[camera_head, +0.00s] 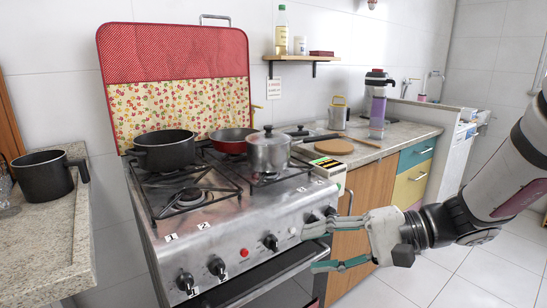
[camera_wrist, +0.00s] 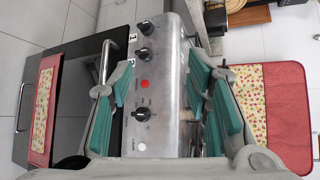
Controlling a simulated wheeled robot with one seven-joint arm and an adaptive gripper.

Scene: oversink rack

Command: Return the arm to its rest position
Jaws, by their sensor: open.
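My gripper (camera_head: 322,248) is in front of the right part of the stove (camera_head: 222,252), near its knob panel. Its two teal-padded fingers are spread apart with nothing between them. In the wrist view my gripper (camera_wrist: 160,95) is also open, with the knob panel (camera_wrist: 146,121) and its black knobs showing between the fingers. I cannot tell from these views how far the fingers are from the panel. My arm (camera_head: 480,205) reaches in from the right edge of the head view.
A black pot (camera_head: 44,177) sits on the left counter. A blender (camera_head: 377,105) stands on the right counter. The tiled floor (camera_head: 440,282) at lower right looks clear.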

